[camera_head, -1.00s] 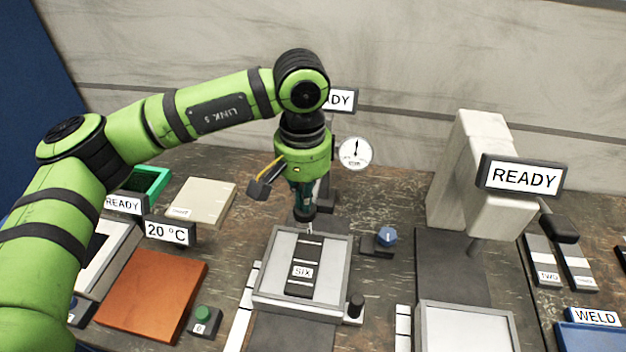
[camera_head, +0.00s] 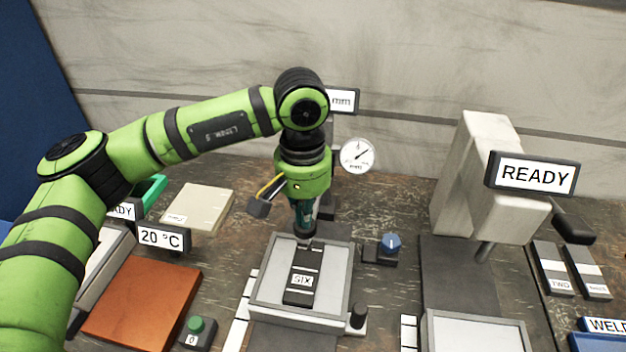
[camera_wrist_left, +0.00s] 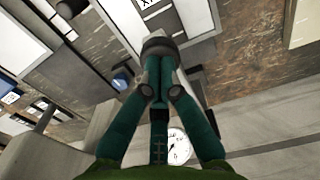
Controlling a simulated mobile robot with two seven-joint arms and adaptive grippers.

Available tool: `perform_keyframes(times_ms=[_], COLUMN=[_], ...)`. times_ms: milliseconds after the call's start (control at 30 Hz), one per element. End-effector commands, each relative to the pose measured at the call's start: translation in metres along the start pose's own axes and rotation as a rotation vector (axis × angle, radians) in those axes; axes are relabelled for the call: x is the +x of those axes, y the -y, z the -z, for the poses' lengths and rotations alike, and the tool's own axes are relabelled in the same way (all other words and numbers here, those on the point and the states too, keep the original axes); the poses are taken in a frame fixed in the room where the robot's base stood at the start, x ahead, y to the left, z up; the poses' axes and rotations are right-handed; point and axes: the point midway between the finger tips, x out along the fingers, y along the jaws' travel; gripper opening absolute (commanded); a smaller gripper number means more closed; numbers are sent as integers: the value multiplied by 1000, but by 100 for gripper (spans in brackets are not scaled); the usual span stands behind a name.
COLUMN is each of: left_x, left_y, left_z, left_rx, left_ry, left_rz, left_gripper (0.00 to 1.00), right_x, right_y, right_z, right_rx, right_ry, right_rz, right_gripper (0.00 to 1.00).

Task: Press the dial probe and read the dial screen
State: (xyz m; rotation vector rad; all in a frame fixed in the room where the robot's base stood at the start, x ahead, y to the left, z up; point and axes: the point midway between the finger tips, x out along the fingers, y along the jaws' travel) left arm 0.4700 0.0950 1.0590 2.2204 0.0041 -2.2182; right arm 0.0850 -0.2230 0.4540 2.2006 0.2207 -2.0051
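My left gripper (camera_head: 304,232) points down over the front of the dial stand, just behind a dark block marked SIX (camera_head: 302,275). In the left wrist view its teal fingers (camera_wrist_left: 157,92) are together at the tips, against or just above a dark round piece (camera_wrist_left: 158,47), perhaps the probe; I cannot tell if they touch it. The round white dial (camera_head: 358,155) has its needle pointing to the upper right. The dial screen (camera_head: 343,101) is partly hidden by my arm; only "mm" shows, not the number. My right gripper is out of view.
The SIX block lies on a grey framed plate (camera_head: 258,303). A blue knob (camera_head: 391,243) stands right of it and a black knob (camera_head: 358,315) at its front right. A white press with a READY screen (camera_head: 535,174) stands further right. An orange plate (camera_head: 140,305) lies left.

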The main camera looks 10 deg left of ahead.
Motion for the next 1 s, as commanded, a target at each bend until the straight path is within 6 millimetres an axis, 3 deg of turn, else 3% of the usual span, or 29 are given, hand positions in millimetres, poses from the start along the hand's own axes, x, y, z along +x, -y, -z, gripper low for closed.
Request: perform_keyframes(times_ms=[533,1000], left_x=[-1,-37], left_y=[0,0], left_z=[-1,0], left_rx=[2,1], left_ry=[4,2], left_rz=[1,1], left_gripper=[0,0], right_x=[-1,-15], right_y=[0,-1], right_z=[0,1], right_rx=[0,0], right_ry=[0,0], right_rz=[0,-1], right_gripper=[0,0])
